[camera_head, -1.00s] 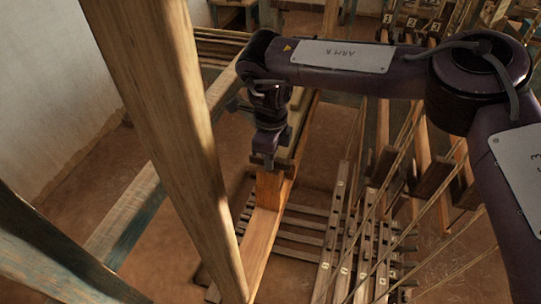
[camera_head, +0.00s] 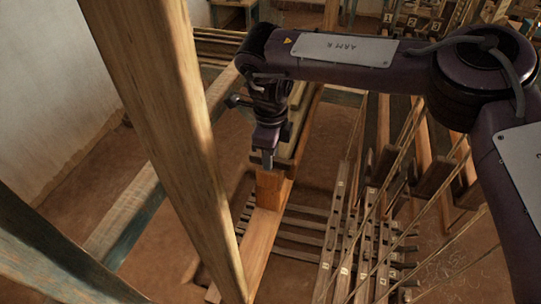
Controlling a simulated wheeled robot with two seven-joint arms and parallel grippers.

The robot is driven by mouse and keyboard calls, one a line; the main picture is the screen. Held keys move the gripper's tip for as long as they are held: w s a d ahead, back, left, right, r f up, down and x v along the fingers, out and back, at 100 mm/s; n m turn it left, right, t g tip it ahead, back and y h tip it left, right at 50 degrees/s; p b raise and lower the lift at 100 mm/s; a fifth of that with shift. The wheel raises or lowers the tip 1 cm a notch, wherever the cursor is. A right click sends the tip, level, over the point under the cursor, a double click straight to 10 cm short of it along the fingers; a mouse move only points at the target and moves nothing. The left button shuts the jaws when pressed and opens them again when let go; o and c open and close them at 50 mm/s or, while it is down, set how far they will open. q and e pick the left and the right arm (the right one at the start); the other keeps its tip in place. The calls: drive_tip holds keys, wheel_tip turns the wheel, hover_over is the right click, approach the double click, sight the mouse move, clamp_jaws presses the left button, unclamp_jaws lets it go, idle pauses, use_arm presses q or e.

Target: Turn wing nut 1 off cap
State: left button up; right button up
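My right gripper (camera_head: 267,160) hangs from the arm that comes in from the right and points down. It is over the upper part of a light wooden beam (camera_head: 262,230), close to a darker wooden piece (camera_head: 286,162) that may be the cap. I cannot make out wing nut 1; it is too small or hidden behind the gripper. The fingers are small and dark, and I cannot tell whether they are open or shut. My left gripper is not in view.
A thick wooden post (camera_head: 170,130) stands close in front, left of the gripper. Numbered wooden treadles (camera_head: 345,250) and slanting cords lie to the lower right. A weathered beam (camera_head: 125,215) crosses at left. A white wall (camera_head: 55,80) is at far left.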

wheel_tip(320, 180, up, 6)
drive_tip(key=shift+f+b, duration=0.2)
drive_tip(key=shift+b, duration=0.6)
drive_tip(key=shift+r, duration=0.6)
